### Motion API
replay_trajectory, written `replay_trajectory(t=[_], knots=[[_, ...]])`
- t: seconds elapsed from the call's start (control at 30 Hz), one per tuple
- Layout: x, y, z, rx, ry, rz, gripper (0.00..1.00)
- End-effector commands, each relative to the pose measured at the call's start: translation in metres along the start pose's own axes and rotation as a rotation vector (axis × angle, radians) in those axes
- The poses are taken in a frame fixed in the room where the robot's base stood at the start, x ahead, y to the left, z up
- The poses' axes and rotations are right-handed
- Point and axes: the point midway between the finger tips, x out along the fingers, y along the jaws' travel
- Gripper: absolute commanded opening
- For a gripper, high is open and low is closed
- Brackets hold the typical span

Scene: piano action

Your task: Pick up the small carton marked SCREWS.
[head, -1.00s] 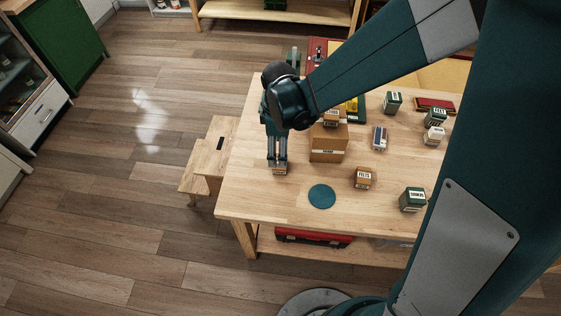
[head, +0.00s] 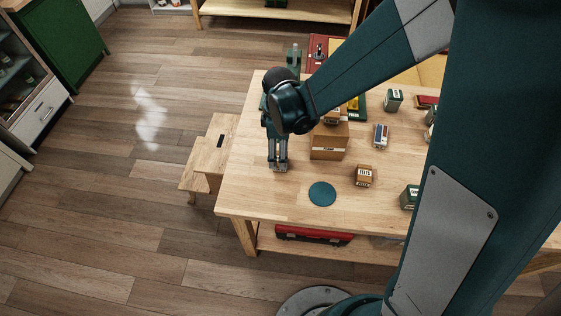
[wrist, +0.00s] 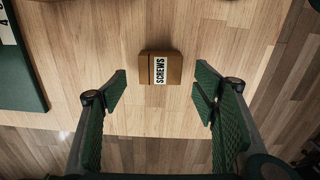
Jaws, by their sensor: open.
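The small brown carton marked SCREWS (wrist: 151,67) lies on the wooden surface at upper middle in the wrist view, its white label facing the camera. My gripper (wrist: 161,88) is open, with one finger to the left of the carton and one to the right. The carton sits beyond the fingertips in that picture, with gaps on both sides. In the head view my gripper (head: 278,167) points down over the left part of the table. There I cannot clearly make out the SCREWS carton at the fingers.
A larger brown box (head: 328,147) stands right of my gripper, with a smaller carton (head: 332,119) on it. A carton marked FELTS (head: 363,175) and a flat teal disc (head: 322,194) are nearer the front. A green item (wrist: 18,75) edges the wrist view's left.

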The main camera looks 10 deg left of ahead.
Motion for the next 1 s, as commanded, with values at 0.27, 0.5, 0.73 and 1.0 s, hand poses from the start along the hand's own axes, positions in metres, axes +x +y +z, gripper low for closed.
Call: replay_trajectory(t=[0.27, 0.5, 0.73, 1.0], knots=[[0.005, 0.0, 0.0, 0.0, 0.0, 0.0, 0.6], [0.026, 0.0, -0.002, 0.0, 0.0, 0.0, 0.6], [0.046, 0.0, -0.002, 0.0, 0.0, 0.0, 0.6], [0.052, -0.001, -0.002, 0.0, 0.0, 0.0, 0.6]])
